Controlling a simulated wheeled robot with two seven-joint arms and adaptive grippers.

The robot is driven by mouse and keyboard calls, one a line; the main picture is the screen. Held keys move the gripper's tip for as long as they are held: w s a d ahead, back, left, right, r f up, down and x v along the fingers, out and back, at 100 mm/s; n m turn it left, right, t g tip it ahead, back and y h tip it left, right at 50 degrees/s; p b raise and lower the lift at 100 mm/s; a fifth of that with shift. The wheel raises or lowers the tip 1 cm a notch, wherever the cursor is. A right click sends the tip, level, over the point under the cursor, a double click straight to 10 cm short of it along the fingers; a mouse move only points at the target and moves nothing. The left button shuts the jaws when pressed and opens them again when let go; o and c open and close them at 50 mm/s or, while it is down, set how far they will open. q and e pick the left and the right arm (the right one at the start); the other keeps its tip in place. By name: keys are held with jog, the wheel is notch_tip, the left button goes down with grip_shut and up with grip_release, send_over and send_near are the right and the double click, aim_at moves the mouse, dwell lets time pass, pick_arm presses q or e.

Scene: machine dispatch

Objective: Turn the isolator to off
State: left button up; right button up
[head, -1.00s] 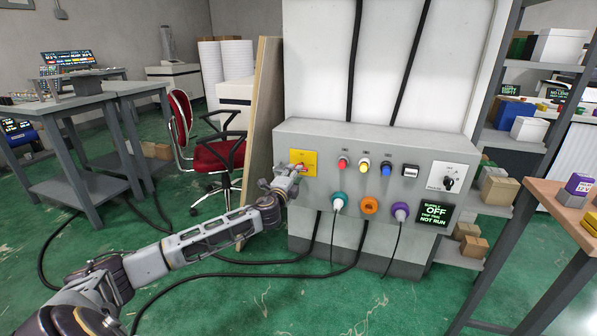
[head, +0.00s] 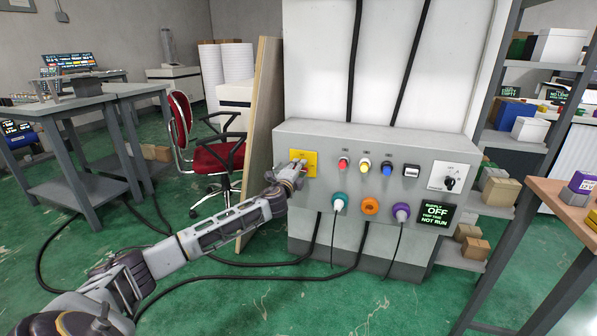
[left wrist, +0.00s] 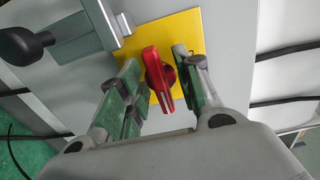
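The isolator is a red handle (left wrist: 155,75) on a yellow plate (left wrist: 188,30). In the head view the yellow plate (head: 309,158) sits at the left end of the grey control box, and my gripper partly hides the handle. My left gripper (head: 297,168) is at the plate. In the left wrist view my left gripper (left wrist: 158,72) is open, with one finger on each side of the red handle. A small gap shows on each side, so it does not look gripped. The handle is slightly tilted in that view. My right gripper is not in view.
The grey control box (head: 325,133) carries several buttons, coloured sockets with cables, a black rotary switch (head: 449,184) and a display (head: 435,214) reading supply OFF, NOT RUN. A black knob (left wrist: 25,44) on a grey bracket shows in the wrist view. A red chair (head: 215,155) stands left.

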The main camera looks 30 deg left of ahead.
pick_arm(q)
jog(key=shift+c, duration=0.3)
jog(key=c, duration=0.6)
jog(key=shift+c, duration=0.2)
